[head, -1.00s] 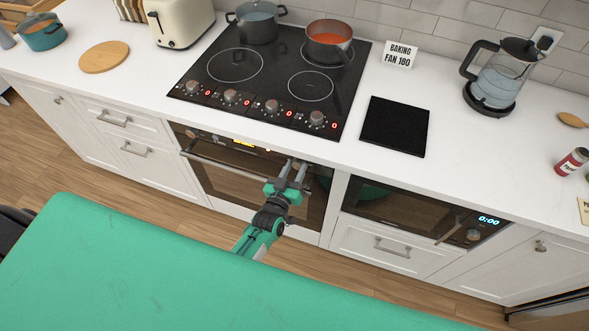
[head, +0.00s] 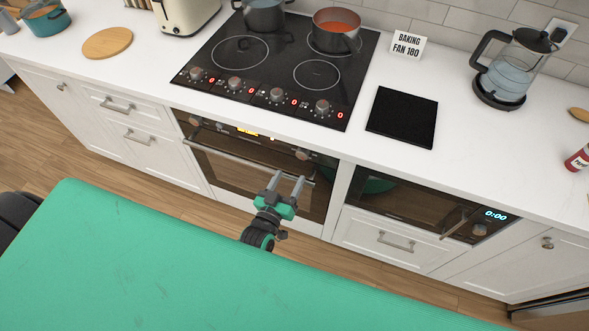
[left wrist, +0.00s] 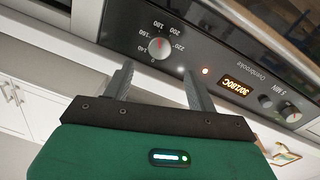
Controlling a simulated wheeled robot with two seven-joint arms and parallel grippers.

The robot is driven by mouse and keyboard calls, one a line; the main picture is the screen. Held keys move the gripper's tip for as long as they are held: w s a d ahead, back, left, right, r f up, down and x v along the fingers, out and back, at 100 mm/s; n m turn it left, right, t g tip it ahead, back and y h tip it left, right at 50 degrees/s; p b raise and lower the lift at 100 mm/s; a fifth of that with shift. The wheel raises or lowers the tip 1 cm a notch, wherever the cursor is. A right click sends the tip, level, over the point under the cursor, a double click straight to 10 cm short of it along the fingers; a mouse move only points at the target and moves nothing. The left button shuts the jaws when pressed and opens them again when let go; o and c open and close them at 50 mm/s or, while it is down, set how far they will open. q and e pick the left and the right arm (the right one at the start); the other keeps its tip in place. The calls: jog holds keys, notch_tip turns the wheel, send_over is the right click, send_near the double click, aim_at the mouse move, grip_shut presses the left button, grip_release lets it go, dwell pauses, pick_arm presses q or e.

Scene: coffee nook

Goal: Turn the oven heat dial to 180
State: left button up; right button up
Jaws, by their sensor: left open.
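The oven heat dial (head: 302,153) is a round silver knob at the right end of the oven's control panel (head: 220,130). My left gripper (head: 287,176) is open and empty, in front of the oven and just below the dial in the head view. In the left wrist view its fingers (left wrist: 160,82) stand apart, with the dial beyond the gap, apparently untouched. My right gripper is not in view.
A lit oven display (left wrist: 240,87) and other knobs share the panel. The oven handle (head: 245,162) runs below it. Cooktop knobs (head: 277,95) sit above. A card (head: 408,46) reads "BAKING FAN 180". A green surface (head: 150,250) fills the foreground.

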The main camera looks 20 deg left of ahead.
pick_arm(q)
jog(key=s, duration=0.3)
jog(key=s+b, duration=0.1)
jog(key=s, duration=0.2)
jog(key=shift+a+f, duration=0.1)
jog(key=shift+a, duration=0.1)
jog(key=shift+w, duration=0.1)
jog(key=s+f+m+g, duration=0.1)
jog(key=s+f+g, duration=0.35)
jog(key=f, duration=0.85)
jog(key=s+f+m+g, duration=0.2)
jog(key=s+f+g, duration=0.25)
jog(key=f, duration=0.95)
jog(key=s+a+f+g, duration=0.4)
jog(key=s+f, duration=0.4)
jog(key=s, duration=0.5)
jog(key=s+a+f+m+g+y, duration=0.1)
jog(key=s+a+f+g, duration=0.3)
jog(key=s+f, duration=0.5)
jog(key=s, duration=0.3)
jog(key=shift+s+a+y, duration=0.15)
jog(key=shift+s+y, duration=0.15)
jog(key=shift+s, duration=0.05)
jog(key=shift+s+a+f, duration=0.1)
jog(key=shift+s, duration=0.15)
jog(key=shift+c, duration=0.5)
